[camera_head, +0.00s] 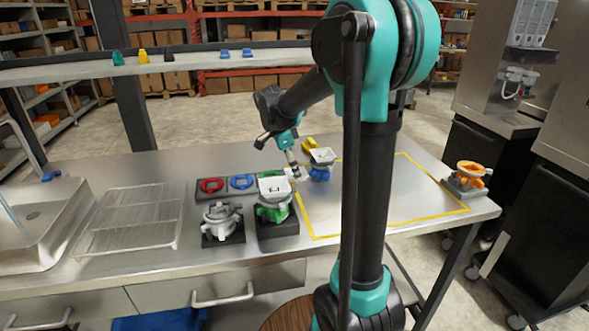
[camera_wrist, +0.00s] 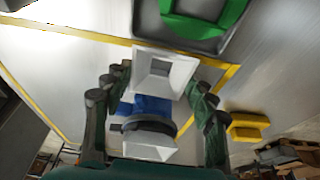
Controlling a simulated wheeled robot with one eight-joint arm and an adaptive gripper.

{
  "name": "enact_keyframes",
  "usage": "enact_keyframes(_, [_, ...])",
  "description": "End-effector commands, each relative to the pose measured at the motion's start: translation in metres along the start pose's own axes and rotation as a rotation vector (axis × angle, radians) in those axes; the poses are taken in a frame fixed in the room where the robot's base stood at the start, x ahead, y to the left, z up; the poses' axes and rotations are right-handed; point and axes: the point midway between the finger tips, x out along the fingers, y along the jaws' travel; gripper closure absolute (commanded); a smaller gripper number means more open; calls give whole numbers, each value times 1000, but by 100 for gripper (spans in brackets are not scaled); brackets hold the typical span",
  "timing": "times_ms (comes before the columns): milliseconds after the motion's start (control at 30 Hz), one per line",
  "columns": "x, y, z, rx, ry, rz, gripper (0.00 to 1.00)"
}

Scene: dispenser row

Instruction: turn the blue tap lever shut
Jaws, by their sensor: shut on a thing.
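A small blue lever-like piece (camera_head: 50,176) stands at the back right of the sink (camera_head: 38,212), far left of my gripper; its angle is too small to tell. My gripper (camera_head: 300,172) is over the middle of the steel table. In the wrist view, the fingers of my gripper (camera_wrist: 158,100) stand on both sides of a blue-and-white dispenser (camera_wrist: 150,106) and are shut on it. This dispenser has a square white funnel, a blue body and a dark ring. It also shows in the head view (camera_head: 321,172), near the yellow-marked area. Finger contact is partly hidden.
A green dispenser (camera_head: 274,208) and a grey one (camera_head: 220,218) stand on dark bases in front. Red (camera_head: 210,186) and blue (camera_head: 242,183) rings lie behind them. A wire rack (camera_head: 135,220) is left, an orange dispenser (camera_head: 470,174) right. The yellow-marked area (camera_head: 425,205) has free room.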

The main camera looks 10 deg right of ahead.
Motion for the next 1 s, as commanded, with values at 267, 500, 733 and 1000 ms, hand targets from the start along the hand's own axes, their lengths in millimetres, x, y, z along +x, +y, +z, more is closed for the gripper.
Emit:
enact_keyframes(267, [1,0,0,0,0,0,22])
enact_keyframes(500, [1,0,0,0,0,0,22])
enact_keyframes(733, [-21,0,0,-1,0,-1,22])
enact_keyframes(1000, [-76,0,0,-1,0,-1,22])
